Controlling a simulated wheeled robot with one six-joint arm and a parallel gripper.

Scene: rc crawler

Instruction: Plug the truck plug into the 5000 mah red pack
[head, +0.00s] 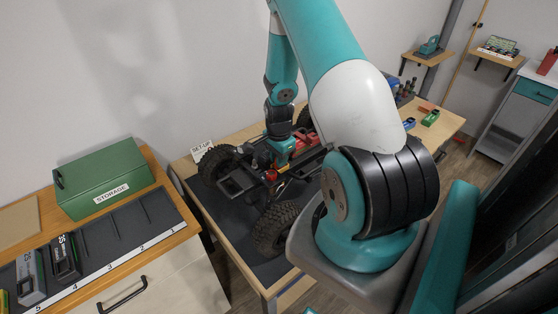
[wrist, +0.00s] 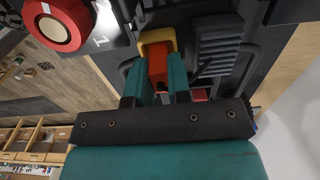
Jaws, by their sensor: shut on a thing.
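The truck (head: 240,185) stands on a dark mat on the table. My gripper (wrist: 156,82) is low over its chassis, and it also shows in the head view (head: 281,158). Its teal fingers are shut on a small red-orange piece with a yellow end, apparently the truck plug (wrist: 158,66). A red block (head: 304,138), perhaps the red pack, shows in the truck just behind my gripper. Its label cannot be read. A bit of red (wrist: 201,95) shows beside the right finger in the wrist view. Whether the plug touches a pack's socket cannot be told.
A round red knob (wrist: 54,25) is beside my gripper on the truck. Small coloured items (head: 431,118) lie at the table's far right end.

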